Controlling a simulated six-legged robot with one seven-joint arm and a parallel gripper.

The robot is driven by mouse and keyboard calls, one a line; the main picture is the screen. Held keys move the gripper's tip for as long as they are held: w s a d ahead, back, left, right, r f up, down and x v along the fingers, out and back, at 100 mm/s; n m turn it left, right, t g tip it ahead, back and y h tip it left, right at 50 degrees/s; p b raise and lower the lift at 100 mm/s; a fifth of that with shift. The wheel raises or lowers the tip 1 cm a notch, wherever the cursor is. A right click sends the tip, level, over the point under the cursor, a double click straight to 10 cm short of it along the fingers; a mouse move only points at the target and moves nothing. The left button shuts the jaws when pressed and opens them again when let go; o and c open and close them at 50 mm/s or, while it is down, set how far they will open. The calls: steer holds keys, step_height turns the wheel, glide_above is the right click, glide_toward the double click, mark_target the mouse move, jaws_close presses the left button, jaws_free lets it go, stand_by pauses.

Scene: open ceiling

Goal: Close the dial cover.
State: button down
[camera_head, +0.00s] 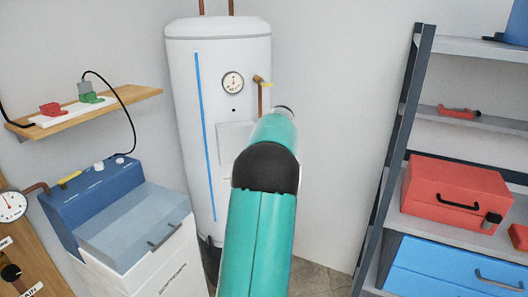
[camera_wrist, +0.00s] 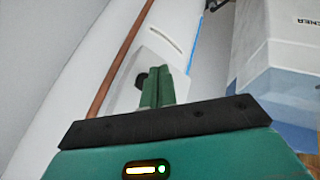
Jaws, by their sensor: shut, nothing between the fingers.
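The white water heater (camera_head: 222,60) stands at the back, with a pale, partly see-through panel (camera_head: 232,133) on its front that looks like the dial cover area. My arm hides the panel's right part. In the wrist view a light box or panel (camera_wrist: 171,52) on the heater has a slot and a dark round knob (camera_wrist: 141,78) on its face. I cannot tell the cover's exact angle. My gripper (camera_wrist: 160,72) has its green fingers together and empty, in front of this panel beside the knob. Contact cannot be told. In the head view my arm hides the fingers.
A white and blue softener unit (camera_head: 140,255) with a clear lid stands at left; it also shows in the wrist view (camera_wrist: 280,50). A wooden shelf (camera_head: 135,94) is above it. A rack (camera_head: 388,150) with red and blue boxes is at right. A copper pipe (camera_wrist: 118,60) runs close by.

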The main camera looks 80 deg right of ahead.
steer(key=s+a+r, duration=0.1)
steer(key=s+r, duration=0.4)
steer(key=r, duration=0.2)
steer(key=shift+a+r, duration=0.3)
steer(key=shift+r, duration=0.05)
steer(key=shift+s, duration=0.1)
